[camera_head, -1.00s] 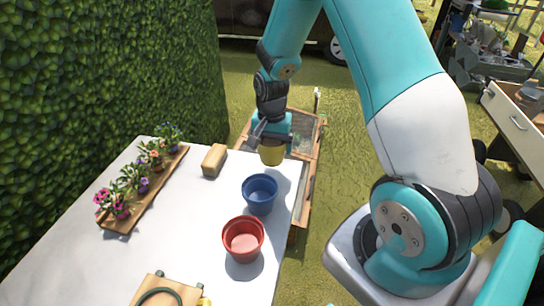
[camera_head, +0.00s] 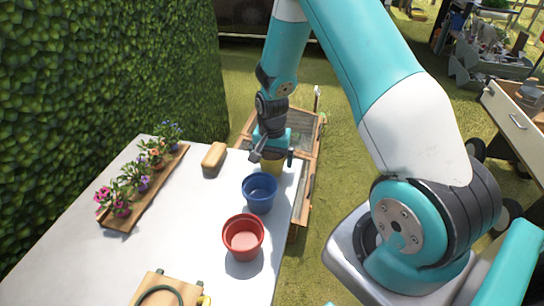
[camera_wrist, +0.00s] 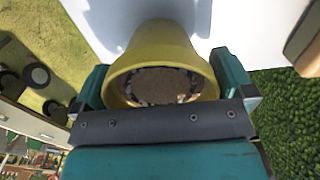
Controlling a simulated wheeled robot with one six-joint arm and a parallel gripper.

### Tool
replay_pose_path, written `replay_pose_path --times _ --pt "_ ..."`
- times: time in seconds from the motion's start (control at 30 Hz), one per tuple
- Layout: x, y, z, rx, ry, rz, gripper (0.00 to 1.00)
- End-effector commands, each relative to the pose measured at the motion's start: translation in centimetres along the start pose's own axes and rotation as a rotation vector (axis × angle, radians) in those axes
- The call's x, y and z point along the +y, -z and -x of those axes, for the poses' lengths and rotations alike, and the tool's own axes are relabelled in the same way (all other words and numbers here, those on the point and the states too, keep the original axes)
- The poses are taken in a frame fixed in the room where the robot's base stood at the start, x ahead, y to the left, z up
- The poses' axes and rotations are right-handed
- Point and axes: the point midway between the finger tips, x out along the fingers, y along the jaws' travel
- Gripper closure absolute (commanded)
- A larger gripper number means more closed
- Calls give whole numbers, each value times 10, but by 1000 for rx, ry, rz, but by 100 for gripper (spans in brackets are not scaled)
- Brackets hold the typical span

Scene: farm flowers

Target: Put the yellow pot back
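The yellow pot (camera_head: 271,166) is at the far right end of the white table, behind the blue pot (camera_head: 259,192). My gripper (camera_head: 272,156) is over it, one finger on each side. In the wrist view the yellow pot (camera_wrist: 155,58) sits between the fingertips of my gripper (camera_wrist: 162,75), which press close against its rim. It is upright, with dark soil-like content or a hole visible inside. Its upper part is hidden by my gripper in the head view. The red pot (camera_head: 243,238) stands nearer, in front of the blue pot.
The white table (camera_head: 190,215) has clear room at its middle. A wooden tray (camera_head: 120,221) with several flowers lies along the left side. A tan block (camera_head: 214,157) lies left of my gripper. A wooden board with a green loop (camera_head: 160,290) is at the front. A hedge (camera_head: 90,80) borders the left.

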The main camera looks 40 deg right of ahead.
Motion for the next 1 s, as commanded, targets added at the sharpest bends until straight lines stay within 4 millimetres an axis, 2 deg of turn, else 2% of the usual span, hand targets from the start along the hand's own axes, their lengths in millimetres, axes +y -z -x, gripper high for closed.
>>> replay_pose_path --times 0.17,0.27,0.6,0.83,0.93,1.0 --pt "0 0 6 1 1 0 0" --pt "-1 1 19 3 3 0 0" --pt "-1 1 92 4 4 0 0" --pt "-1 -1 120 0 2 5 0" --pt "-8 -17 137 -3 25 81 0" --pt "-17 -45 157 -13 61 209 0"
